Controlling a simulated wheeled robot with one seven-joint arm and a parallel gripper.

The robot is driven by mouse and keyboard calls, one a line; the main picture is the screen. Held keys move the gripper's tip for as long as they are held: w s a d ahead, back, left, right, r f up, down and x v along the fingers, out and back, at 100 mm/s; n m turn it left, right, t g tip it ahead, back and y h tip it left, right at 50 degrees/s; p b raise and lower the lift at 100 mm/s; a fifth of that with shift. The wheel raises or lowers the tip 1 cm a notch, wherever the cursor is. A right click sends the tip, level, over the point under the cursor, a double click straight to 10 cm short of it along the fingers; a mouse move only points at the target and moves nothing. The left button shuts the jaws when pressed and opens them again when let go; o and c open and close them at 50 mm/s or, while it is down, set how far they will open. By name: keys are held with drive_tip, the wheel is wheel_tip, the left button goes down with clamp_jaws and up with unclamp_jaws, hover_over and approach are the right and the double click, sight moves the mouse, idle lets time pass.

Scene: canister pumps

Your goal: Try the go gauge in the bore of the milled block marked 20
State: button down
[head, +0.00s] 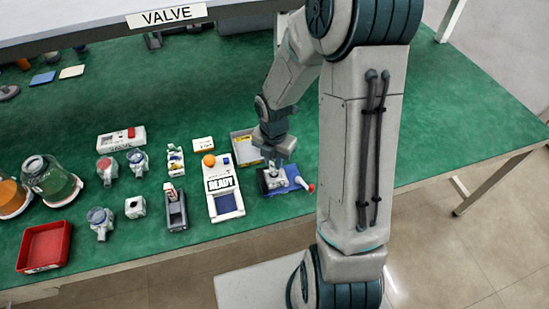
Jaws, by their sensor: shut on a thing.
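My gripper (274,163) points down near the right end of the row of items on the green bench. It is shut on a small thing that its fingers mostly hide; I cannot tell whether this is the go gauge. Directly below is a dark fixture (263,186) with a pale part at its middle, beside a blue patch (293,173). A pale rod with a red tip (310,187) sticks out to the right there. A small white block with a dark hole (135,207) stands at the left middle of the bench. No 20 is legible.
A white device reading READY (222,184), a yellow-bottomed tray (245,149) and a dark grey holder (175,209) stand left of my gripper. Farther left are a red bin (45,246), glass jars (50,181) and pump parts (101,221). The bench right of my arm is clear.

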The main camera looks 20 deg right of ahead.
drive_tip(key=shift+f+b, duration=0.45)
drive_tip(key=shift+f, duration=0.2)
drive_tip(key=shift+r, duration=0.15)
idle(0.8)
drive_tip(key=shift+r+p, duration=1.15)
drive_tip(key=shift+p, duration=0.2)
drive_tip(key=shift+r, duration=0.1)
wheel_tip(320, 180, up, 5)
drive_tip(key=p, duration=0.5)
